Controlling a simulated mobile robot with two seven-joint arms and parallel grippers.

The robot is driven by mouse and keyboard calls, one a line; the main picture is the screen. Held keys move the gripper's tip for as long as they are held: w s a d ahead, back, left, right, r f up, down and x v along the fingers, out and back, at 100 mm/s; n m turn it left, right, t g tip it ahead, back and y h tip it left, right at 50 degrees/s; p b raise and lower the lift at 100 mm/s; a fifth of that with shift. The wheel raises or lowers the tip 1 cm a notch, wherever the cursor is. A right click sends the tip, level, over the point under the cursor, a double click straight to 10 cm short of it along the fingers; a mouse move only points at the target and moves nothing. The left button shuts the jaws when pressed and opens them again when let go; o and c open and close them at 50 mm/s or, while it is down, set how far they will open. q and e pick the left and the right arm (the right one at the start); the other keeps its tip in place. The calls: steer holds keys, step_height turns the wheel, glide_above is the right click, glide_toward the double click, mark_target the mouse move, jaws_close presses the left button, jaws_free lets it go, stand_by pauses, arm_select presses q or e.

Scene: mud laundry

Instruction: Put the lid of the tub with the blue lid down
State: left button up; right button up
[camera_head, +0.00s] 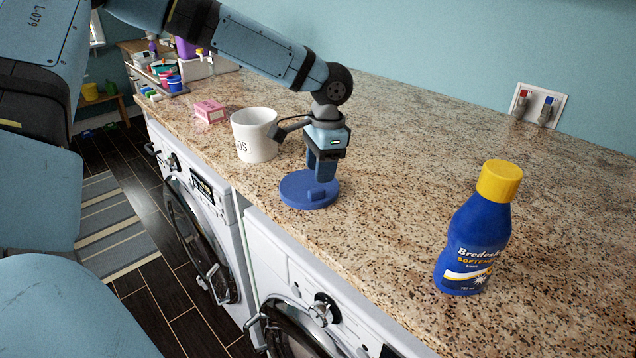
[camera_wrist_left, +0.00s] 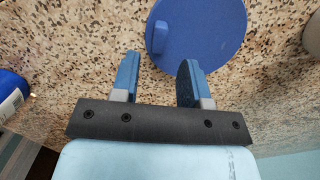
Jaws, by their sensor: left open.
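The round blue lid (camera_head: 300,192) lies flat on the granite counter near its front edge, its small tab handle facing up. It also shows in the left wrist view (camera_wrist_left: 212,30), with the tab just beyond the fingertips. The white tub (camera_head: 252,140) with dark letters stands upright on the counter to the left of the lid, without a lid on it. My left gripper (camera_head: 320,172) points down just above the lid. In the left wrist view the gripper (camera_wrist_left: 159,65) is open, with nothing between its fingers. My right gripper is not in view.
A blue softener bottle with a yellow cap (camera_head: 476,235) stands on the counter at the right. A small pink box (camera_head: 210,111) lies behind the tub. A wall outlet (camera_head: 537,105) is at the back. The middle of the counter (camera_head: 420,140) is clear; washing machines stand below.

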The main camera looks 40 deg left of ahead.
arm_select(q)
step_height(320, 180, up, 7)
steer(key=shift+w+d+r, duration=0.15)
steer(key=shift+w+d, duration=0.1)
steer(key=shift+w, duration=0.1)
stand_by(0.5)
